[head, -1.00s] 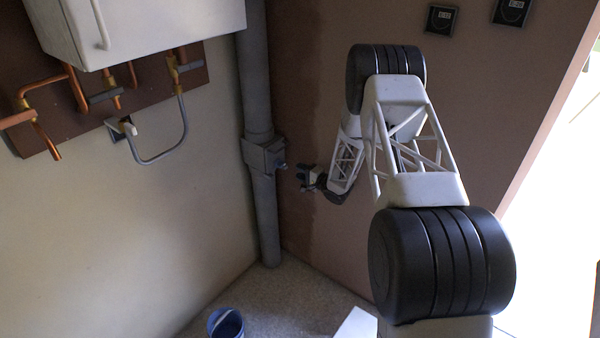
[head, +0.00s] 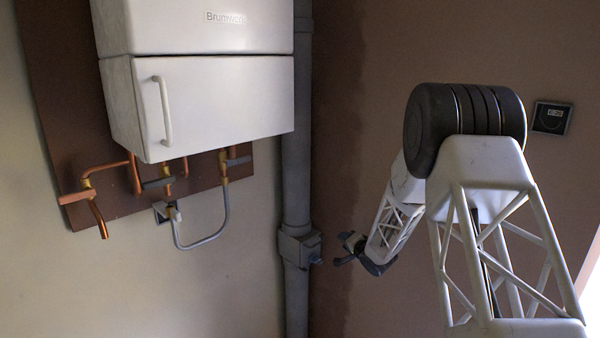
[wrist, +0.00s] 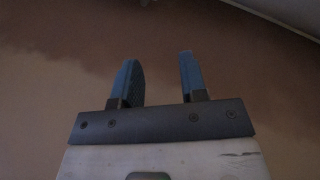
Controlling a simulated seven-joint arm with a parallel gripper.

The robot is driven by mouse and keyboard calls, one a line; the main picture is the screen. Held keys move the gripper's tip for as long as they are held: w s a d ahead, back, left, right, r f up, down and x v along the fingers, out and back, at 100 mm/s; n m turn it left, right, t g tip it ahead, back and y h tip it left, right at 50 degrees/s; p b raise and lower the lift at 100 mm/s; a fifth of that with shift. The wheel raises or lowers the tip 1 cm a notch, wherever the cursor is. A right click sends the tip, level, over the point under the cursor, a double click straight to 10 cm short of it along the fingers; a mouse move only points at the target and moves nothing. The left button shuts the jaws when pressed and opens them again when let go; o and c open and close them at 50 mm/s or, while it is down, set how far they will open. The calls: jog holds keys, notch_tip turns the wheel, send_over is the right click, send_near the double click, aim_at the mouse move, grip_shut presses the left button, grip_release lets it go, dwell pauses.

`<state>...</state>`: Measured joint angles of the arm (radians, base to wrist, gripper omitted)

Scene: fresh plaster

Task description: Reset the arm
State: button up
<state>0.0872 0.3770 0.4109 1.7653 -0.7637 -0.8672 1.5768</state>
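My arm reaches from the lower right of the head view, with a black joint at its top and white lattice links. My gripper (head: 347,248) is at its far end, small in the head view, just right of the grey pipe's box. In the wrist view my gripper (wrist: 159,78) shows two blue fingers standing apart with nothing between them. It is open and empty. Behind the fingers is the brown plaster wall (wrist: 50,80), with a darker patch and a lighter patch.
A white boiler (head: 215,100) hangs at the upper left, with copper pipes (head: 110,165) and a grey hose (head: 205,243) below it. A grey vertical pipe (head: 297,150) with a box (head: 299,247) runs down the corner. A small dark dial (head: 552,117) is on the right wall.

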jog(key=s+d+r+n+g+h, duration=0.15)
jog(key=s+r+h, duration=0.25)
jog(key=s+r, duration=0.7)
jog(key=s+d+r+n+g+h, duration=0.1)
jog(key=s+d+r+g+h, duration=0.2)
jog(key=s+r, duration=0.8)
jog(key=s+a+n+g, duration=0.1)
jog(key=s+n+g, duration=0.1)
jog(key=s, duration=1.9)
jog(key=s+a+r+n+g, duration=0.1)
jog(key=s+a+n+g, duration=0.1)
jog(key=s, duration=1.9)
jog(key=shift+n+g, duration=0.55)
jog(key=shift+g, duration=0.7)
